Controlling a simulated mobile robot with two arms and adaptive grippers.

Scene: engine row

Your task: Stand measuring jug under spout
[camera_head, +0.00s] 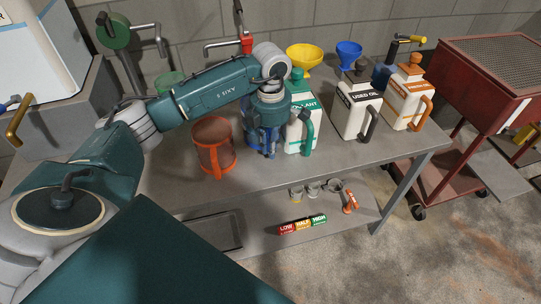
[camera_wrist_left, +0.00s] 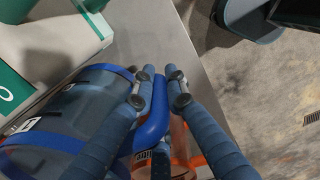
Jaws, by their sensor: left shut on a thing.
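My left gripper (camera_head: 268,150) points down at the bench between an orange jug and the white coolant container. In the left wrist view its two fingers (camera_wrist_left: 160,78) are shut on the blue handle of a see-through measuring jug (camera_wrist_left: 85,115) with blue rims. In the head view this blue jug (camera_head: 250,132) is mostly hidden behind my gripper. The orange jug (camera_head: 213,148) stands to the left, and a green jug (camera_head: 169,82) stands further back. A green pump with a spout (camera_head: 118,32) and a red tap with a spout (camera_head: 246,43) are at the back.
The coolant container (camera_head: 303,135) stands close on the right, then the used oil container (camera_head: 358,108) and an orange-capped container (camera_head: 407,98). Yellow (camera_head: 304,57) and blue (camera_head: 349,52) funnels are behind. A red cart (camera_head: 490,75) stands right. The bench front is clear.

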